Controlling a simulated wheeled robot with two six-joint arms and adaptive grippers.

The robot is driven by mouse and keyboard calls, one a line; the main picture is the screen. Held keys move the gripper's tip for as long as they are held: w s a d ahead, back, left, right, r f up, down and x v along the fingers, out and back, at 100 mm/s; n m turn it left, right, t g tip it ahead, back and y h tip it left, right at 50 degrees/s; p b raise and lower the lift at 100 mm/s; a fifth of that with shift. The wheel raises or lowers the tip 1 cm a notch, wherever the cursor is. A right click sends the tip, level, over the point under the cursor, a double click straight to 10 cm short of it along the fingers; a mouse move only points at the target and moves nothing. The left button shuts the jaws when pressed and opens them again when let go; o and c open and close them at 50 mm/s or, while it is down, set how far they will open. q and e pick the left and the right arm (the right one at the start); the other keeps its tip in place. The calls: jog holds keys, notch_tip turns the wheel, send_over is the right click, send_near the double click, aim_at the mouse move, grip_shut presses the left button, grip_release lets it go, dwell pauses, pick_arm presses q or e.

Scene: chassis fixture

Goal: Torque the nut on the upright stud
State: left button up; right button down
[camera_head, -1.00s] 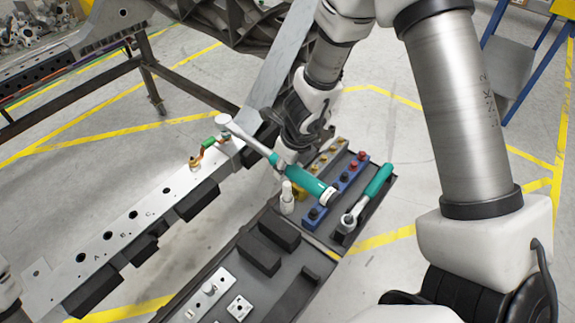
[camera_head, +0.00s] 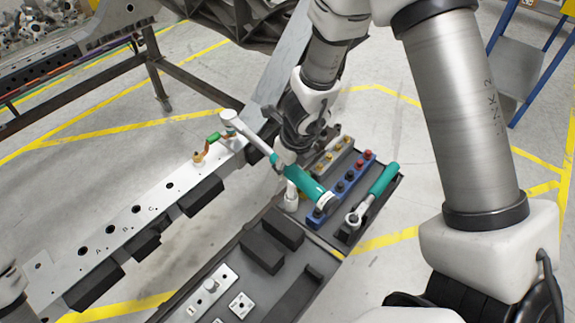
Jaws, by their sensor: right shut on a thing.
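The torque wrench (camera_head: 262,150) has a steel shaft and a teal handle. My right gripper (camera_head: 285,160) is shut on it near the top of the handle, and the fingers are partly hidden by the wrench and wrist. The round wrench head (camera_head: 228,117) is over the far end of the grey fixture bar (camera_head: 150,210), where the upright stud and nut are hidden beneath it. I cannot tell how fully the head is seated. My left gripper is out of view; only a white part of my left arm shows at the lower left edge.
A black tray (camera_head: 225,257) right of the bar holds a blue socket rack (camera_head: 345,185) and a teal-handled ratchet (camera_head: 382,180). A green-and-copper piece (camera_head: 207,146) stands on the bar beside the wrench head. A dark metal frame (camera_head: 150,70) is behind.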

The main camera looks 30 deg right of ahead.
jog(key=shift+r+p, duration=1)
jog(key=shift+r, duration=0.1)
dwell(0.3)
jog(key=shift+r+p, duration=2.5)
jog(key=shift+p, duration=0.05)
jog(key=shift+f, duration=0.1)
